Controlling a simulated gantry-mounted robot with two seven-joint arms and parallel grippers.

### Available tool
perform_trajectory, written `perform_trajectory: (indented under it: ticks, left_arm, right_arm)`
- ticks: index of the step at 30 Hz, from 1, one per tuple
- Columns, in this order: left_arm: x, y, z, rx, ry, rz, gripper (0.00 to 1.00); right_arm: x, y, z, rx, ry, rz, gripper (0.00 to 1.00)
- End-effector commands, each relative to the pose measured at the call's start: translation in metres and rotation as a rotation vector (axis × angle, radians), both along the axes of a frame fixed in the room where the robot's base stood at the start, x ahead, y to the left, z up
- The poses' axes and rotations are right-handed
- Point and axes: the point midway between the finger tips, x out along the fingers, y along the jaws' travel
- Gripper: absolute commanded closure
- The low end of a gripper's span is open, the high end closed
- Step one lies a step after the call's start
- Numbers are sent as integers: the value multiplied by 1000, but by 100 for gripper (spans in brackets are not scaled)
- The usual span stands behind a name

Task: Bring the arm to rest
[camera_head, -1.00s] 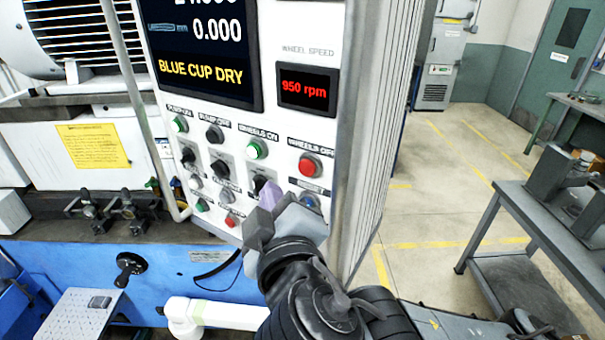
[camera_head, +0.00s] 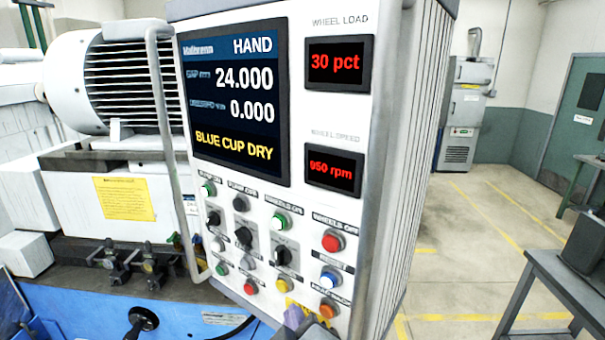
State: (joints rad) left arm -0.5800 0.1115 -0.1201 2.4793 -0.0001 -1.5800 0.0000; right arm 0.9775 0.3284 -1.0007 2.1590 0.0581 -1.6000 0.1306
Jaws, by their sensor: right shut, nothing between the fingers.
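The tip of my right gripper (camera_head: 294,315) shows as a small purple-grey shape at the bottom edge, in front of the lower part of the control panel (camera_head: 383,120). It is shut and empty. The rest of the gripper and my right arm are below the picture. Whether the tip touches the panel cannot be told. My left gripper is not in view.
The panel's screen (camera_head: 235,105) reads HAND, 24.000, 0.000 and BLUE CUP DRY. A grey table (camera_head: 555,285) stands at right. Open floor (camera_head: 465,240) lies between.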

Motion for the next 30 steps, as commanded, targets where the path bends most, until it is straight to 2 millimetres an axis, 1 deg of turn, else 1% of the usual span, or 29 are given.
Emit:
perform_trajectory:
  ticks: [1,2,3,4,6,8,9,11,12,14,15,17,18,20,21,23,24,26,27,30]
  left_arm:
    - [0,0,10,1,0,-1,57]
    - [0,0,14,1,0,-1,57]
    - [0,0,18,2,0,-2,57]
    - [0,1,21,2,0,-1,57]
    - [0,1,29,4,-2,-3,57]
    - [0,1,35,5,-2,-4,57]
    - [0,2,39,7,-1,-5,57]
    - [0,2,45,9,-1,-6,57]
    - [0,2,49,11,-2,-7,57]
    - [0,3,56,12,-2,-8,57]
    - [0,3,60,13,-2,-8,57]
    - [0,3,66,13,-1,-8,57]
    - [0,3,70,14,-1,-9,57]
    - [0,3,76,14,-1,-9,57]
    - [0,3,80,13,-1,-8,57]
    - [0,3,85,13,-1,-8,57]
    - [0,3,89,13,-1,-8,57]
    - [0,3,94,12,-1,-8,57]
    - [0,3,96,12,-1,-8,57]
    - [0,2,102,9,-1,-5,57]
  right_arm:
    - [-4,-1,-21,21,74,-1,100]
    - [-6,-2,-34,35,113,-5,100]
    - [-11,-4,-51,55,166,-10,100]
    - [-15,-5,-63,73,206,-15,100]
    - [-26,-10,-90,115,297,-28,100]
    - [-37,-16,-111,150,372,-45,100]
    - [-45,-20,-125,174,422,-59,100]
    - [-58,-27,-145,211,494,-82,100]
    - [-67,-33,-158,234,541,-99,100]
    - [-82,-42,-176,266,611,-131,100]
    - [-93,-49,-187,288,656,-152,100]
    - [-110,-60,-204,317,722,-189,100]
    - [-122,-69,-215,336,764,-217,100]
    - [-142,-82,-229,361,825,-261,100]
    - [-155,-92,-238,376,864,-292,100]
    - [-175,-108,-250,394,916,-342,100]
    - [-189,-118,-257,405,947,-375,100]
    - [-208,-135,-266,415,986,-423,100]
    - [-220,-146,-270,420,1010,-455,100]
    - [-245,-173,-276,427,1046,-529,100]
